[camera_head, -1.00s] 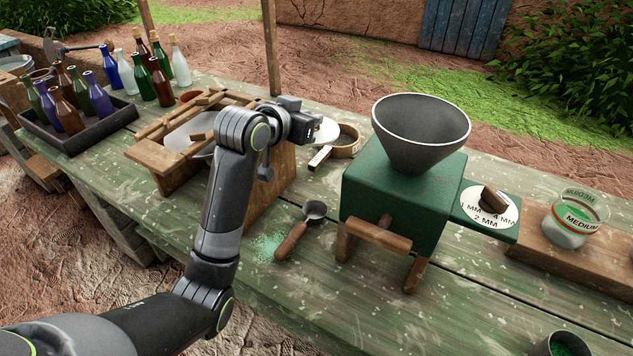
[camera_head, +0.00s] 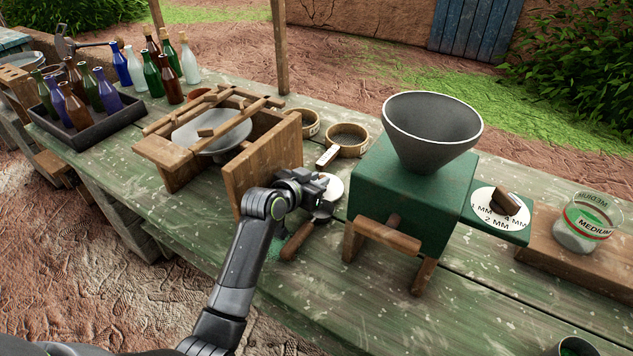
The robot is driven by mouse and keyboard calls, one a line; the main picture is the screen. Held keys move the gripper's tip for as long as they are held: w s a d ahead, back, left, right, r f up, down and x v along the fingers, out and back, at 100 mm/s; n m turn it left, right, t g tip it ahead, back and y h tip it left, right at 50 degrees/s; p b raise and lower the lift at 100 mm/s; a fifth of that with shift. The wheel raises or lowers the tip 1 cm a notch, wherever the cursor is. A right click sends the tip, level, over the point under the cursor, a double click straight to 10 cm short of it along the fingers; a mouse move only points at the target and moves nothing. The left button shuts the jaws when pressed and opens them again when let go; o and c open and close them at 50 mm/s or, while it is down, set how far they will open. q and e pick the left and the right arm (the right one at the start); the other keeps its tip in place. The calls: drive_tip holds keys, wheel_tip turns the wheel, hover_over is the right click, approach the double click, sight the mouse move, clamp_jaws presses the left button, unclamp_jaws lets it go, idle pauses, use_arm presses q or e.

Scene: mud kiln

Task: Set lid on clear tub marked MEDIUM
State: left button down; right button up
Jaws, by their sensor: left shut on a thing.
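The clear tub marked MEDIUM (camera_head: 580,238) stands on a wooden board at the right, with pale material inside and green showing around its red-edged label. Its top looks open. My left gripper (camera_head: 322,184) is shut on a pale round lid (camera_head: 333,188), left of the green grinder and well away from the tub. The gripper partly hides the lid. My right gripper is not in view.
The green grinder (camera_head: 408,190) with its grey funnel (camera_head: 432,130) stands between lid and tub. A wooden-handled scoop (camera_head: 298,241) lies below my gripper. A wooden frame (camera_head: 262,165) with a pale bowl stands left. Sieves (camera_head: 347,141) lie behind.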

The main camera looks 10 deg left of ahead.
use_arm(q)
drive_tip(key=shift+f, duration=0.2)
drive_tip(key=shift+f, duration=0.15)
drive_tip(key=c, duration=1.3)
unclamp_jaws()
